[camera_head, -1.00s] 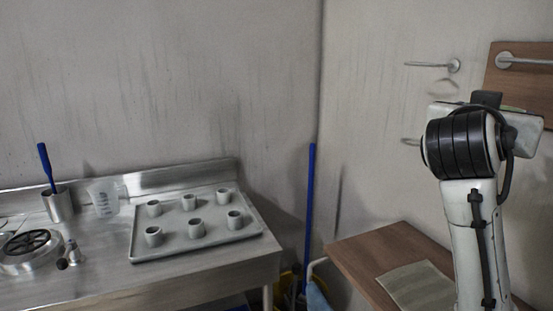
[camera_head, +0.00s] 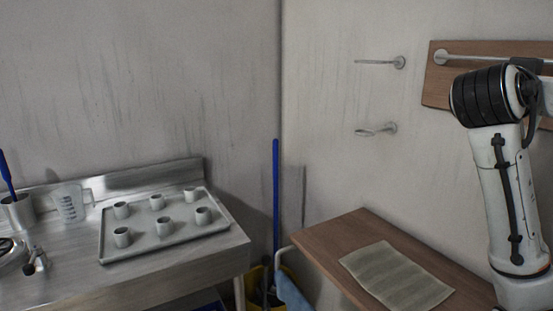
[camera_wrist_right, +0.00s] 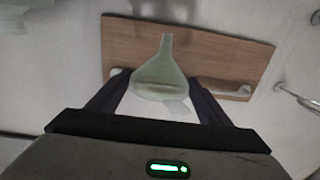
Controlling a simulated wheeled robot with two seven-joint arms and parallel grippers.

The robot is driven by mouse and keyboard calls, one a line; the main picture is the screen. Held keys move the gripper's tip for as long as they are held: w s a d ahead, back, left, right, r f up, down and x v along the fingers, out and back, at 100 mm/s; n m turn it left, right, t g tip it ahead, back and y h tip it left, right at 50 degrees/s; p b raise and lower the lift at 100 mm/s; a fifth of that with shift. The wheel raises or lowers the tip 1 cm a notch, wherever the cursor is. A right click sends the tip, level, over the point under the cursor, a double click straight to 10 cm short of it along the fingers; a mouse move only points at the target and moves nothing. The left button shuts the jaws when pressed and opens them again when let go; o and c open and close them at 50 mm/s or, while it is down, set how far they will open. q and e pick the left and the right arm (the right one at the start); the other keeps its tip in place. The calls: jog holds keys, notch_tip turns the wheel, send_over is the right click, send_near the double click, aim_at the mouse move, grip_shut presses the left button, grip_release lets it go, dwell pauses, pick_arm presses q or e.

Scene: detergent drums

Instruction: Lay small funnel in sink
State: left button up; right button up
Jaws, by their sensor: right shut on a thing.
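The small funnel (camera_wrist_right: 162,80) is pale green and shows in the right wrist view, its narrow spout pointing up in the picture. My right gripper (camera_wrist_right: 156,92) is shut on the funnel, with a dark finger on each side of its wide part. In the head view my right arm stands at the right edge, and its gripper and the funnel are out of that picture. My left gripper is not in view.
A steel counter (camera_head: 75,255) at left bears a tray (camera_head: 170,244) with several small cups, a measuring jug (camera_head: 70,203) and a steel pot (camera_head: 18,212). A wooden table (camera_head: 340,232) with a grey cloth (camera_head: 396,276) stands at right. Wall hooks (camera_head: 398,62) stick out.

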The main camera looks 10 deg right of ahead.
jog(key=s+d+r, duration=0.1)
jog(key=s+d+m+g, duration=0.1)
jog(key=shift+s+d+r, duration=0.1)
jog(key=shift+d+r, duration=0.25)
jog(key=shift+c, duration=0.2)
jog(key=w+a+f+n+t+y, duration=0.2)
jog(key=w+a+f+n+t, duration=0.15)
jog(key=f, duration=0.35)
jog(key=w+a+f+n+t+y, duration=0.25)
jog(key=w+a+f, duration=0.2)
jog(key=f, duration=0.35)
jog(key=s+a+f+n+t+y, duration=0.1)
jog(key=a+f+n+t+y, duration=0.15)
jog(key=a+f, duration=0.35)
jog(key=s+a+f+n+t+y, duration=0.2)
jog(key=a+f+y, duration=0.15)
jog(key=f, duration=0.35)
jog(key=s+a+f+n+g+y, duration=0.1)
jog(key=s+a+f+n+y, duration=0.8)
jog(key=s+a+f+y, duration=0.75)
jog(key=shift+w+d+r+m+t+h, duration=0.25)
jog(key=shift+d+r+m+h, duration=0.5)
jog(key=shift+h, duration=1)
jog(key=shift+w+d+r+m+t+h, duration=0.1)
jog(key=shift+d+r+m+t+h, duration=0.35)
jog(key=shift+m+h, duration=1)
jog(key=shift+w+d+r+m+t+h, duration=0.2)
jog(key=shift+d+r+m+h, duration=0.45)
jog(key=shift+h, duration=1.45)
